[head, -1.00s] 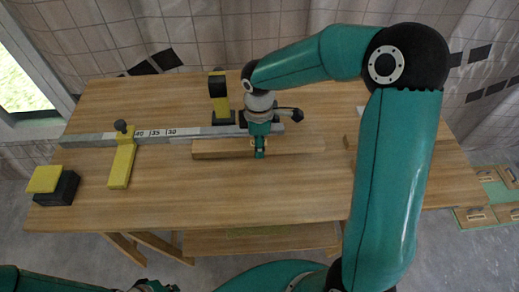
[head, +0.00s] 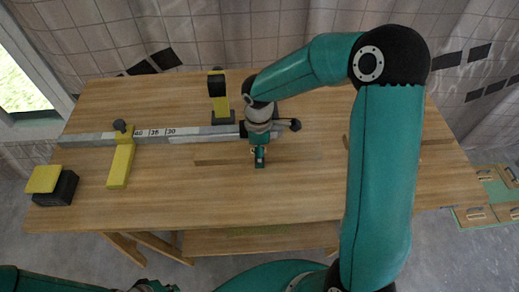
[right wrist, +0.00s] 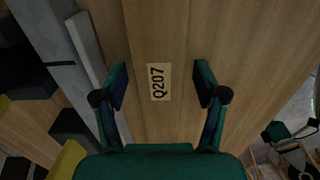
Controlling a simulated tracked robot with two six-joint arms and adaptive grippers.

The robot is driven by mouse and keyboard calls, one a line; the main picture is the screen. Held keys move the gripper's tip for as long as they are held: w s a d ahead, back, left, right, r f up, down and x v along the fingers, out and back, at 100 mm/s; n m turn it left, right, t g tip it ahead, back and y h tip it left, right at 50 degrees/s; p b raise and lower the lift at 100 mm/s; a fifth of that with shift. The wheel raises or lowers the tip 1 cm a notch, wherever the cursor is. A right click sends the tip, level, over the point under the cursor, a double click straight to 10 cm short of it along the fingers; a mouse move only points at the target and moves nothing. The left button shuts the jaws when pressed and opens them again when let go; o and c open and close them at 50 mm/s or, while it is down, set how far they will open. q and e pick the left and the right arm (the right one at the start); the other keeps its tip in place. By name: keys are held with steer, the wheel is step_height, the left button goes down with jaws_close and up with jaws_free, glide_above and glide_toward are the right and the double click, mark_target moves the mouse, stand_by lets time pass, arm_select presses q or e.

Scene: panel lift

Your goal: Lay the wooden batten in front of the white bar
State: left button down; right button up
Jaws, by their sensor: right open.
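The wooden batten (head: 225,157) lies in front of the long white-grey bar (head: 200,132), roughly parallel to it. Its colour is close to the tabletop's, and my right gripper hides part of it. In the right wrist view the batten (right wrist: 158,120) carries a label reading Q207. My right gripper (head: 260,164) is over the batten. In the right wrist view its fingers (right wrist: 160,82) are spread on either side of the label, with gaps showing.
The wooden table (head: 280,210) is bare in front of the batten. A yellow stop (head: 121,165) crosses the bar on the left. A yellow-and-black block (head: 55,186) sits at the left edge. A black-and-yellow post (head: 219,98) stands behind the bar.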

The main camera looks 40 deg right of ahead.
step_height(320, 180, up, 12)
steer(key=shift+p, duration=0.3)
stand_by(0.3)
stand_by(0.5)
